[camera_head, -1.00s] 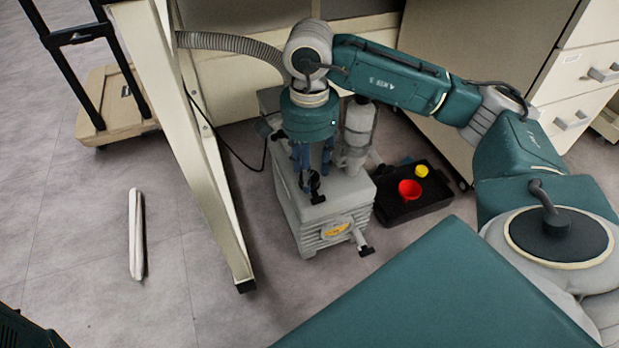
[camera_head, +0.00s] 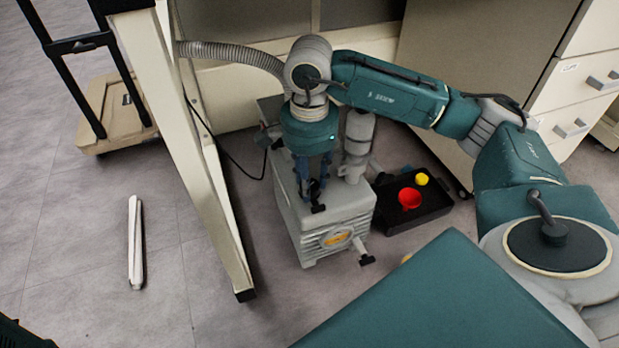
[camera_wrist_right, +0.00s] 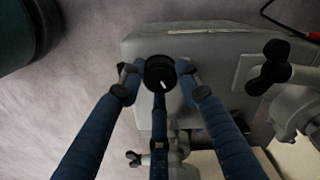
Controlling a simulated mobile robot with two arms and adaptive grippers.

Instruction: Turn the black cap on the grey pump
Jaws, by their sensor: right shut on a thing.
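The grey pump (camera_head: 325,218) stands on the floor beside a table leg. It also shows from above in the right wrist view (camera_wrist_right: 215,45). The black cap (camera_wrist_right: 160,72) is on top of the pump, with a small white mark on it. My right gripper (camera_wrist_right: 160,80) points down over the pump, its blue fingers closed on the cap from both sides. In the head view the right gripper (camera_head: 314,190) hides most of the cap. My left gripper is not in view; only a dark piece shows at the lower left corner.
A black tray (camera_head: 440,208) with a red funnel (camera_head: 410,198) and a yellow item (camera_head: 421,179) lies right of the pump. The table leg (camera_head: 205,170) stands close on the left. A white bar (camera_head: 135,243) lies on the floor.

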